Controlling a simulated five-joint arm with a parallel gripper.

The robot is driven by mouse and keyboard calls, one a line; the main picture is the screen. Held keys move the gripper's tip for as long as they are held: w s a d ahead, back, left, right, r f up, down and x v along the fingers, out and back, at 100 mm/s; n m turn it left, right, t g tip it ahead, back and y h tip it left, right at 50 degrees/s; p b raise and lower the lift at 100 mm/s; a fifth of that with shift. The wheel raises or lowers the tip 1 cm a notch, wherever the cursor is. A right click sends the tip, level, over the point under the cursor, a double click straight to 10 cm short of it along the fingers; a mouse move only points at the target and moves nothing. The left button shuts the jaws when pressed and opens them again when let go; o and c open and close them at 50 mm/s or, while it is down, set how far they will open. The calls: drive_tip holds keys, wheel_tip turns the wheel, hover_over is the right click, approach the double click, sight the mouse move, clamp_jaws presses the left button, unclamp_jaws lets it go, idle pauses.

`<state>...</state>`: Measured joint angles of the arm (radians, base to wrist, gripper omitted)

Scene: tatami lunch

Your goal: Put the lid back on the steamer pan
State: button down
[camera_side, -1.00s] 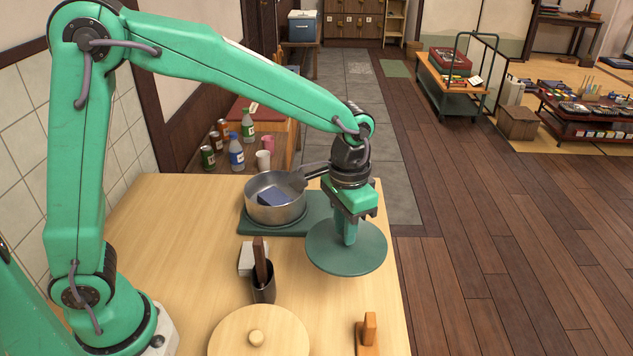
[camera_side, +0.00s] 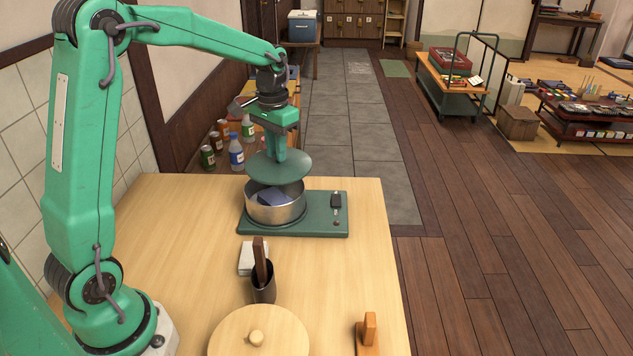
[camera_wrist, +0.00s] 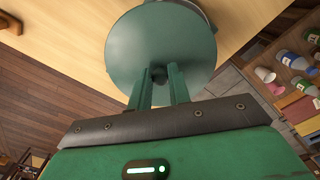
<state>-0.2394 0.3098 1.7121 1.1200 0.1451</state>
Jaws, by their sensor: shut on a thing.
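The green round lid (camera_side: 281,167) hangs from my gripper (camera_side: 279,152) above the steamer pan. In the wrist view my gripper (camera_wrist: 158,78) is shut on the lid's knob, and the lid (camera_wrist: 160,40) spreads out beyond the fingers. The metal steamer pan (camera_side: 276,213) stands on a dark green base (camera_side: 320,222). A dark blue block (camera_side: 270,197) lies inside the pan. The lid is over the pan's back part, apart from its front rim, and looks about level. Whether it touches the back rim cannot be told.
A dark cup (camera_side: 263,290) with a brown-handled tool and a white block (camera_side: 247,258) stand in front of the pan. A wooden lid (camera_side: 258,335) and a wooden stand (camera_side: 368,335) are at the near edge. Bottles (camera_side: 236,152) stand behind the table.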

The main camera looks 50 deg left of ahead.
sight(271, 167)
drive_tip(key=shift+s+a+r, duration=0.15)
drive_tip(key=shift+a, duration=0.9)
drive_tip(key=shift+f, duration=3.2)
drive_tip(key=shift+f, duration=0.15)
drive_tip(key=c, duration=0.7)
unclamp_jaws()
drive_tip(key=shift+c, duration=0.2)
